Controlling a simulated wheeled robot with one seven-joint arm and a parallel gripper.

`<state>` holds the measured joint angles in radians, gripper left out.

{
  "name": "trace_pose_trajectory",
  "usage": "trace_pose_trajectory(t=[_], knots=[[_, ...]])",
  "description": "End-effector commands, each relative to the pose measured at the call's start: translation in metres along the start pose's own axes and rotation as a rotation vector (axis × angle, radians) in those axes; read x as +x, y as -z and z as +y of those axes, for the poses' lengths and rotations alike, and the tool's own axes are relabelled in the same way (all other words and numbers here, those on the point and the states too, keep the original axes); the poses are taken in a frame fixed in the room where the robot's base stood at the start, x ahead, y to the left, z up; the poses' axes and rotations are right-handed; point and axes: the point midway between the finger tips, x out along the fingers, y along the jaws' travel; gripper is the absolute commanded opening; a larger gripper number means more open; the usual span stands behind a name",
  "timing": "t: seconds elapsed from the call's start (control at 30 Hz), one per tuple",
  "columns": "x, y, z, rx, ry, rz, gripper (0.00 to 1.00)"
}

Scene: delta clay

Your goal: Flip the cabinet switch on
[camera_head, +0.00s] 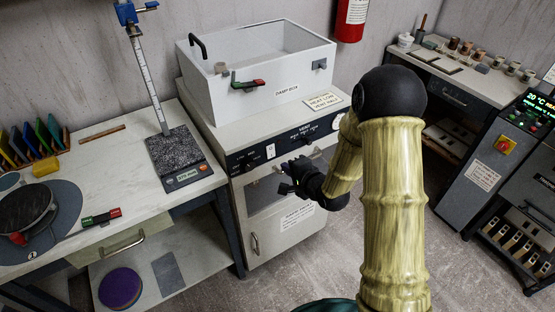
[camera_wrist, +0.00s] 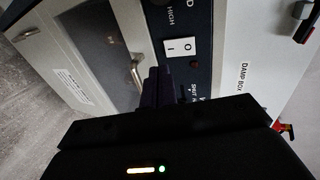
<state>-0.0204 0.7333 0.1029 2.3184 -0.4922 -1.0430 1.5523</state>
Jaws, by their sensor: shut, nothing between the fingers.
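The cabinet (camera_head: 285,235) is a grey-white unit with a dark control panel (camera_head: 245,160) along its upper front. A white rocker switch (camera_head: 270,151) sits on that panel. In the wrist view the switch (camera_wrist: 180,47) shows its I and O marks; I cannot tell which side is pressed in. My gripper (camera_head: 284,178) is in front of the cabinet, just below the panel and a little right of the switch. In the wrist view its dark fingers (camera_wrist: 157,82) are together and empty, close to the switch with a small apparent gap. Contact is not clear.
A white damp box (camera_head: 255,75) stands on the cabinet. A door handle (camera_head: 255,244) is on the cabinet front; another handle (camera_wrist: 135,75) is near my fingers. A bench (camera_head: 140,200) with a scale (camera_head: 182,165) is at left. A grey machine (camera_head: 475,175) stands at right.

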Motion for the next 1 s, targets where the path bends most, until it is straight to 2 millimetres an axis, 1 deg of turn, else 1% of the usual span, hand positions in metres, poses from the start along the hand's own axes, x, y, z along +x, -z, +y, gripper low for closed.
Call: trace_pose_trajectory(t=[0.03, 0.1, 0.2, 0.3, 0.4, 0.77, 1.0], knots=[[0.010, -0.001, 0.000, -0.002, 0.000, -0.001, 0.00], [0.022, -0.001, 0.000, -0.002, 0.000, -0.003, 0.00], [0.037, -0.001, -0.006, -0.003, 0.001, -0.002, 0.00], [0.050, -0.001, -0.009, -0.001, 0.000, -0.001, 0.00], [0.057, 0.000, -0.011, -0.001, 0.000, 0.000, 0.00], [0.059, 0.000, -0.011, 0.000, -0.001, 0.001, 0.00], [0.065, 0.001, -0.007, 0.003, 0.036, 0.001, 0.00]])
